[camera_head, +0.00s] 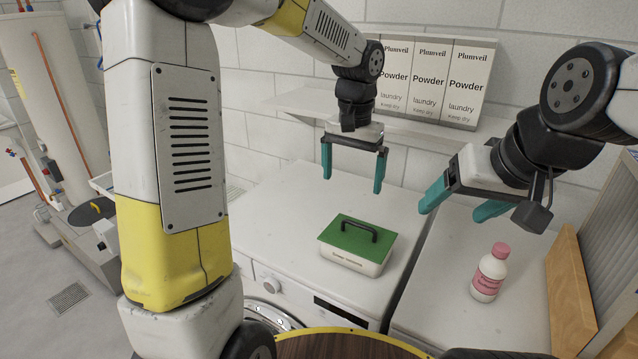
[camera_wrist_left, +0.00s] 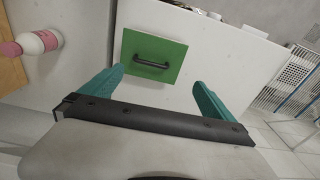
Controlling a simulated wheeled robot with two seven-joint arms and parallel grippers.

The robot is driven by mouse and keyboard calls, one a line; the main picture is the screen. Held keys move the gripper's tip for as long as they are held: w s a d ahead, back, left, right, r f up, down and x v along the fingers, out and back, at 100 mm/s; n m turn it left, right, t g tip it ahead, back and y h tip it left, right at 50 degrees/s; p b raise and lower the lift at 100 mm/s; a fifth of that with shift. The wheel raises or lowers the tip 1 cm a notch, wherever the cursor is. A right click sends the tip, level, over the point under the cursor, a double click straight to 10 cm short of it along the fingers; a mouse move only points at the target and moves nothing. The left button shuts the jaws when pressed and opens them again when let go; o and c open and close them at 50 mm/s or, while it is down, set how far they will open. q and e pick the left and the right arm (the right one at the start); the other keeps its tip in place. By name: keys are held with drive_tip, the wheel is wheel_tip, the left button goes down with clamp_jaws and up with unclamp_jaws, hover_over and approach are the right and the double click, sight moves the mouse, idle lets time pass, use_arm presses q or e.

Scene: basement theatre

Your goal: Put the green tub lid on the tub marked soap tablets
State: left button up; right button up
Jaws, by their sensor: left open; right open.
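The green tub lid (camera_head: 341,240), with a black bar handle, lies flat on top of a white tub (camera_head: 352,262) on the left white machine. The small dark label on the tub's front is too small to read surely. My left gripper (camera_head: 352,180) is open and empty, above and behind the lid, clear of it. In the left wrist view the lid (camera_wrist_left: 153,57) shows beyond the open fingers (camera_wrist_left: 158,78), its handle between them. My right gripper (camera_head: 451,212) is open and empty, to the right of the lid and above the right machine.
A white bottle with a pink cap (camera_head: 489,273) stands on the right machine (camera_head: 440,310). Several Plumveil powder boxes (camera_head: 462,83) stand on the shelf at the back wall. Wooden boards (camera_head: 570,290) lean at the right. The left machine's top (camera_head: 270,215) is clear left of the tub.

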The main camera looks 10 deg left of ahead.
use_arm(q)
drive_tip(key=s+a+r+n+t+h, duration=0.1)
drive_tip(key=s+a+r+t, duration=0.1)
drive_tip(key=s+a, duration=0.4)
drive_tip(key=s+a+r+n+t+h, duration=0.1)
drive_tip(key=s+a+r+n+t, duration=0.1)
drive_tip(key=s, duration=1.1)
drive_tip(key=a+r+t, duration=0.1)
drive_tip(key=a+r, duration=0.1)
drive_tip(key=a, duration=0.1)
drive_tip(key=shift+a+r+n, duration=0.2)
drive_tip(key=shift+a+n, duration=0.1)
drive_tip(key=shift+a, duration=0.05)
